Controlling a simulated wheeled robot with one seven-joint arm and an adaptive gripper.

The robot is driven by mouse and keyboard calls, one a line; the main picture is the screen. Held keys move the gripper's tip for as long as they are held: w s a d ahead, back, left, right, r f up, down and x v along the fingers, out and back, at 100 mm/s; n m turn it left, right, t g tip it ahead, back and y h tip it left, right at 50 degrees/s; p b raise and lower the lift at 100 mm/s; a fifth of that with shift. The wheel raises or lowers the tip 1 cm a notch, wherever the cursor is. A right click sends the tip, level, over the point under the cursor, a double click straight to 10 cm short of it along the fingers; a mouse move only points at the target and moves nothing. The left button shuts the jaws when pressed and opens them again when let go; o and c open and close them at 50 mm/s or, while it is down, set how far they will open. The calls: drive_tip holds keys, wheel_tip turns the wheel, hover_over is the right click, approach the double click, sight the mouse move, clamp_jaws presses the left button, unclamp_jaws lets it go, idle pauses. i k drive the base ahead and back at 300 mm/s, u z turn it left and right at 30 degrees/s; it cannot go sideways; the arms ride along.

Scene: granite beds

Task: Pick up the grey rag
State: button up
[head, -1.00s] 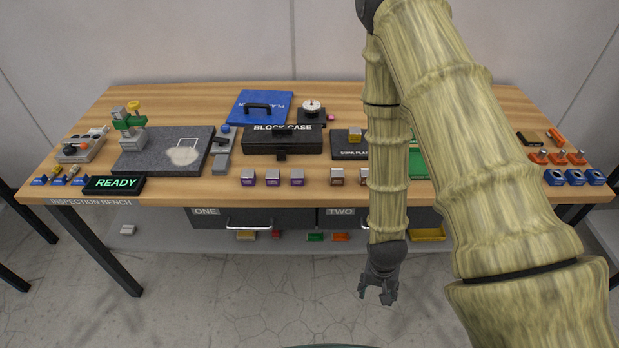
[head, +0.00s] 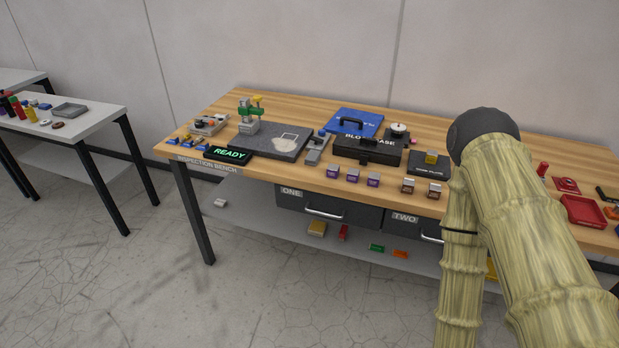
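A small light-grey item (head: 220,203) lies at the left end of the lower shelf under the inspection bench. It may be the grey rag, but it is too small to be sure. Nothing else in view is clearly a grey rag. My arm (head: 490,210) stands at the right of the head view and hides part of the bench. My gripper is out of view below the frame, so nothing shows of its fingers.
The wooden inspection bench (head: 225,112) carries a dark granite plate (head: 257,139), a black block case (head: 366,152) and several small blocks. Drawers (head: 330,209) hang below. A side table (head: 95,118) with bottles and a grey tray (head: 70,110) stands left. Floor between is clear.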

sight(312, 157)
drive_tip(key=z, duration=0.1)
drive_tip(key=k, duration=0.4)
drive_tip(key=u, duration=1.25)
drive_tip(key=i, duration=1.2)
drive_tip(key=z, duration=0.15)
